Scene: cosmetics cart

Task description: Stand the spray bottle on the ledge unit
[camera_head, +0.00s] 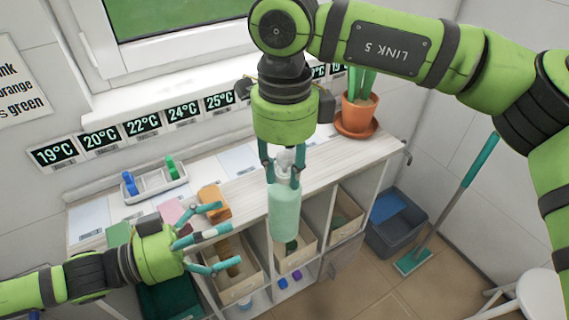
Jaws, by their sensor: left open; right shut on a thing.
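The spray bottle (284,211) is pale green with a white top. It hangs upright from my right gripper (282,170), which is shut on its top. The bottle shows in front of the shelf unit (320,155), a long low cabinet with a light wooden top under the window. I cannot tell how far the bottle is from the cabinet's front edge. My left gripper (222,238) is open and empty, at the lower left in front of the cabinet. Its fingers point right, left of the bottle.
A white tray (157,185) with blue and green items stands on the left of the top. Orange sponges or cloths (212,201) lie near my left gripper. A potted plant (358,113) stands at the right end. A bucket (396,222) and mop (462,190) are on the floor.

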